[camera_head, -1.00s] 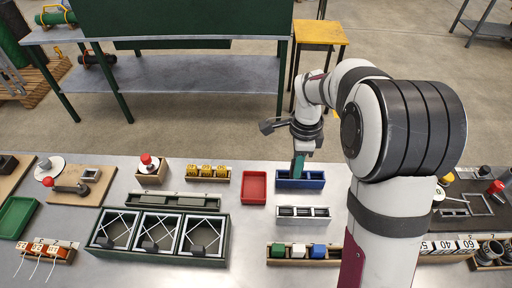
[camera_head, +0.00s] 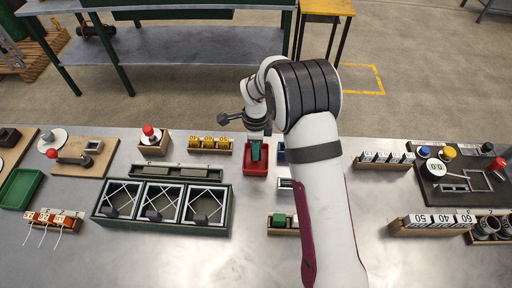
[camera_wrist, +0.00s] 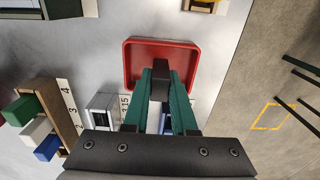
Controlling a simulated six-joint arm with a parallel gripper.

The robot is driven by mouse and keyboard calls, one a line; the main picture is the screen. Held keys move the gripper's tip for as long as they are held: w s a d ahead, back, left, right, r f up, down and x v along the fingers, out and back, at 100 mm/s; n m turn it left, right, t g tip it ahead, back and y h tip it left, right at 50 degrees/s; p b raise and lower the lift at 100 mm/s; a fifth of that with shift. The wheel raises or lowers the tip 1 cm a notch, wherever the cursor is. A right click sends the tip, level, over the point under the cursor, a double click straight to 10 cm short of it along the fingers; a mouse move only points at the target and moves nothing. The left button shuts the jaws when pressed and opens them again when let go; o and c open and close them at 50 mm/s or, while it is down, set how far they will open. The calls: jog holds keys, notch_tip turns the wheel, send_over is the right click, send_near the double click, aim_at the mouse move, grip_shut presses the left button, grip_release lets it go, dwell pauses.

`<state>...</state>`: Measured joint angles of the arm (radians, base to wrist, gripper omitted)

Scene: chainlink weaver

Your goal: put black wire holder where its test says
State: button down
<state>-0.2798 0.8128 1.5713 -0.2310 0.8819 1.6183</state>
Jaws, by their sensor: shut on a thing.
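My gripper (camera_head: 257,153) is over the red tray (camera_head: 256,171), at the middle of the bench. In the wrist view my gripper's green fingers (camera_wrist: 160,82) are shut on a small black block (camera_wrist: 160,68), which I take to be the black wire holder. The red tray (camera_wrist: 150,44) lies beyond and below the fingertips there, and its visible floor is bare. I cannot tell whether the holder touches the tray. In the head view the holder is too small to make out.
A blue tray (camera_head: 281,155) right of the red one is mostly hidden by my arm. A rack with a green block (camera_head: 279,220) stands nearer, and a long green box (camera_head: 162,210) with wire-crossed frames lies left.

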jog(key=c, duration=0.7)
grip_release()
